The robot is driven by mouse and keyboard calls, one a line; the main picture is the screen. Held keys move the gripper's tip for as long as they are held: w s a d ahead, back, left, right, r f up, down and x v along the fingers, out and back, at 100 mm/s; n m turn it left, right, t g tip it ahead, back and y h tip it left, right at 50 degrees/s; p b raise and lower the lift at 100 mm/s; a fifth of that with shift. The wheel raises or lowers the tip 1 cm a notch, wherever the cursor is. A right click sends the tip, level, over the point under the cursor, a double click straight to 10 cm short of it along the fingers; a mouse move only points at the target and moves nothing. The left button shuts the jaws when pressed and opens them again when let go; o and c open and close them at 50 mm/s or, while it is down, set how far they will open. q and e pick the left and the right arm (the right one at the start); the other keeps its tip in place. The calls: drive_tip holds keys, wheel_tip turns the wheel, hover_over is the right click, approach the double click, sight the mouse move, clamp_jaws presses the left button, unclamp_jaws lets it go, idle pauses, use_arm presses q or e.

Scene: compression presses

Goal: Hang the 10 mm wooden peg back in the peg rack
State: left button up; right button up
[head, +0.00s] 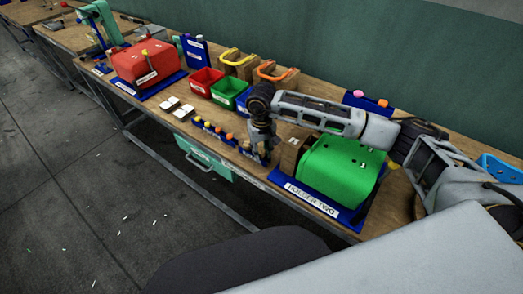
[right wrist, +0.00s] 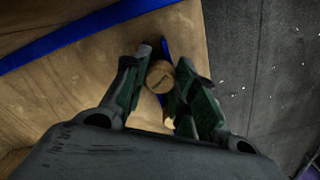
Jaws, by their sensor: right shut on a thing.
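My right gripper (head: 262,150) is over the front edge of the bench, at the right end of a low blue rack (head: 222,137) with several orange and yellowish peg ends on it. In the right wrist view my right gripper (right wrist: 160,85) is shut on a wooden peg (right wrist: 160,77), whose round end with small, unreadable print faces the camera. A second wooden piece (right wrist: 168,116) shows just below it, partly hidden by the fingers. A narrow blue strip (right wrist: 166,47) lies behind the held peg. Whether the peg touches the rack cannot be told. My left gripper is not in view.
A green press (head: 340,168) on a blue base stands right of my gripper. A red press (head: 145,62) stands at the far left. Red, green and blue bins (head: 227,90) are behind the rack. White blocks (head: 182,112) lie left of it.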

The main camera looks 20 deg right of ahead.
drive_tip(key=o, duration=0.8)
drive_tip(key=shift+r, duration=0.1)
wheel_tip(320, 180, up, 12)
idle(0.5)
drive_tip(key=shift+s, duration=0.1)
idle(0.5)
